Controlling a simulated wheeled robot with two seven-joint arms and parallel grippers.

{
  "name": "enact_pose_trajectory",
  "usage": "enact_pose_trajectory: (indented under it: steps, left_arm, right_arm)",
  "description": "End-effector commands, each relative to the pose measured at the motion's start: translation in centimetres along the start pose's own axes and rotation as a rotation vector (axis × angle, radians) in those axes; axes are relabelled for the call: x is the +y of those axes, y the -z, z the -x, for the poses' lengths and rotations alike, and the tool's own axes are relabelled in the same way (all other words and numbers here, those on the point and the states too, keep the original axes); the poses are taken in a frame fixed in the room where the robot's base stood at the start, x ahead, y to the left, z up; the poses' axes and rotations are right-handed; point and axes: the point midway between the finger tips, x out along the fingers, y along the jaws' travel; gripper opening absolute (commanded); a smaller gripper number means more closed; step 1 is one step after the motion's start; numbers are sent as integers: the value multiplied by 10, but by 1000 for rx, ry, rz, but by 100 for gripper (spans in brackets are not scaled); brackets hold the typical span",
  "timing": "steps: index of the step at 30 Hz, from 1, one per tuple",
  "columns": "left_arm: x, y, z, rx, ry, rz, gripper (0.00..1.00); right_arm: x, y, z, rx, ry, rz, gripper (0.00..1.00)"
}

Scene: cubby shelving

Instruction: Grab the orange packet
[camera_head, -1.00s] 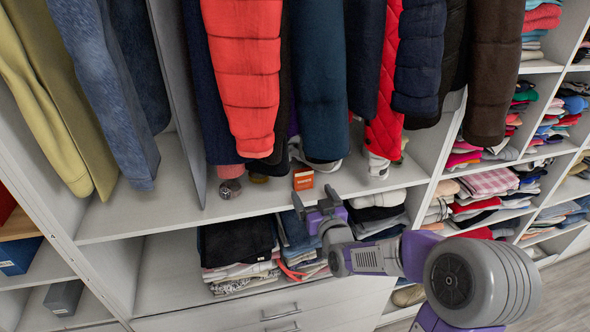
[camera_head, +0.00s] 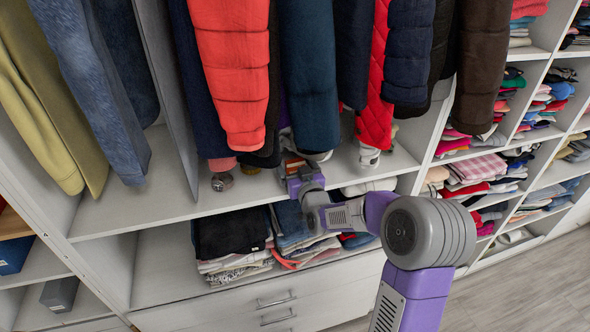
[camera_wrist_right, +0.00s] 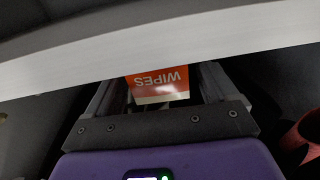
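The orange packet (camera_head: 294,160) stands on the upper shelf below the hanging coats, mostly hidden behind my right gripper (camera_head: 290,175) in the head view. In the right wrist view the packet (camera_wrist_right: 160,82) is orange and white and reads "WIPES", upside down in the picture. The fingers of my right gripper (camera_wrist_right: 160,98) stand apart on either side of it. The right finger shows a small gap to the packet; the left finger is close to its edge, and I cannot tell whether it touches. My left gripper is not in view.
The shelf's front edge (camera_head: 190,214) runs just under my right gripper. A red coat (camera_head: 232,75) and a teal coat (camera_head: 309,90) hang close above. A round glass item (camera_head: 222,182) stands to the left. Folded clothes (camera_head: 232,240) fill the compartment below.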

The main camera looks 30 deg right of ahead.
Motion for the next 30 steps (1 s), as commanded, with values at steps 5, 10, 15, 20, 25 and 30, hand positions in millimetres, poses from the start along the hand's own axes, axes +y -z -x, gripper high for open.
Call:
enact_pose_trajectory:
  steps: [5, 10, 15, 20, 25, 30]
  left_arm:
    - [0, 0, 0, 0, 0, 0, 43]
    - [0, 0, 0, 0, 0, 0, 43]
    - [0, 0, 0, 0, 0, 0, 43]
    - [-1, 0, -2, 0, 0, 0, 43]
    - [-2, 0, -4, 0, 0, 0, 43]
    - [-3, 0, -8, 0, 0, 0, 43]
  right_arm:
    - [0, 0, 0, 0, 0, 0, 58]
    - [0, 0, 0, 1, 0, 0, 33]
    - [0, 1, 0, 1, 0, 0, 33]
    - [0, 5, 0, 4, 0, 0, 33]
    - [0, 7, 12, 2, -1, 0, 33]
    - [1, 7, 40, 3, -1, 0, 33]
